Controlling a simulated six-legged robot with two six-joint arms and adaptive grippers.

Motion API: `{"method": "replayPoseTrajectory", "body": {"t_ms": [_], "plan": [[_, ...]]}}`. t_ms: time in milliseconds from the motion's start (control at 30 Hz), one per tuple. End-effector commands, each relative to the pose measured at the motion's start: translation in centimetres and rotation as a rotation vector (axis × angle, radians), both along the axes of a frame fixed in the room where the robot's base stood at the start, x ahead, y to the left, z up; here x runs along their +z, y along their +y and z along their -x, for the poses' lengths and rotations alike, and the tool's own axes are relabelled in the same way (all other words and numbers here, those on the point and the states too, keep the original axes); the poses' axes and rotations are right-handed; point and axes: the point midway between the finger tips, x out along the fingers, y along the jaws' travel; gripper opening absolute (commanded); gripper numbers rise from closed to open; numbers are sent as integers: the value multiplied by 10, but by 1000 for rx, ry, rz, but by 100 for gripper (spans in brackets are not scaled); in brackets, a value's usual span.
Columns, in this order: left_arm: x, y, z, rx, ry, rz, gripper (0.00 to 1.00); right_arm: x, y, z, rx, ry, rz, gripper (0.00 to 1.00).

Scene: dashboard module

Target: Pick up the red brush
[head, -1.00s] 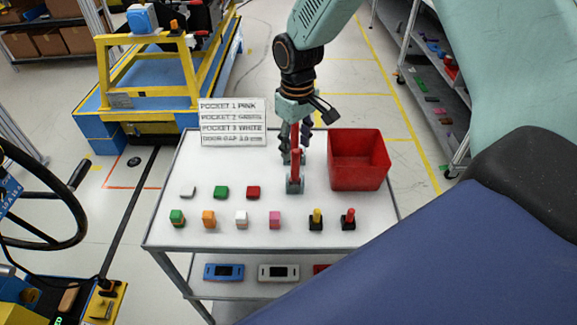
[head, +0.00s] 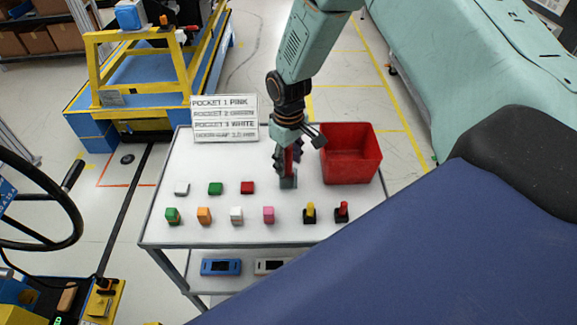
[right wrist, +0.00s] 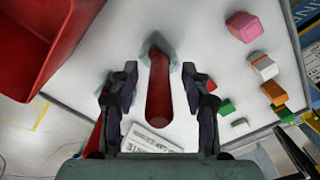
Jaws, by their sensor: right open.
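The red brush stands upright on the table, its red handle (head: 288,162) up and a grey-teal part (head: 288,183) at its foot. In the right wrist view the red handle (right wrist: 159,88) points toward the camera, between my two fingers. My right gripper (head: 287,153) is open around the upper handle, coming down from above. In the right wrist view the gripper (right wrist: 157,82) shows a gap on each side of the handle. Its fingers partly hide the handle in the head view. My left gripper is not in view.
A red bin (head: 350,172) stands close to the right of the brush. Several small coloured blocks, including a pink one (head: 268,214), line the front of the white table (head: 218,168). A sign board (head: 224,118) stands at the back left. Two black-based pieces with knobs sit front right.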

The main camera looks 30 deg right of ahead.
Motion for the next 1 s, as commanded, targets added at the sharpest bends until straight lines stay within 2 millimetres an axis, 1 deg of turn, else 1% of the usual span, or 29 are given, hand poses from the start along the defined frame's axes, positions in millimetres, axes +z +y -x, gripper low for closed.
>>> {"method": "replayPoseTrajectory", "body": {"t_ms": [133, 667, 700, 1000], "plan": [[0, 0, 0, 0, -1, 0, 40, 0, 0, -1, 0, 0, 0, 46], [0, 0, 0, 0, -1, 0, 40, 0, 0, -1, -1, 1, -1, 2], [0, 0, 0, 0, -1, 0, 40, 0, 0, -1, -1, 1, 0, 0], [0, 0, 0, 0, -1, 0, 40, 0, 0, -2, -1, -2, 0, 0]]}}
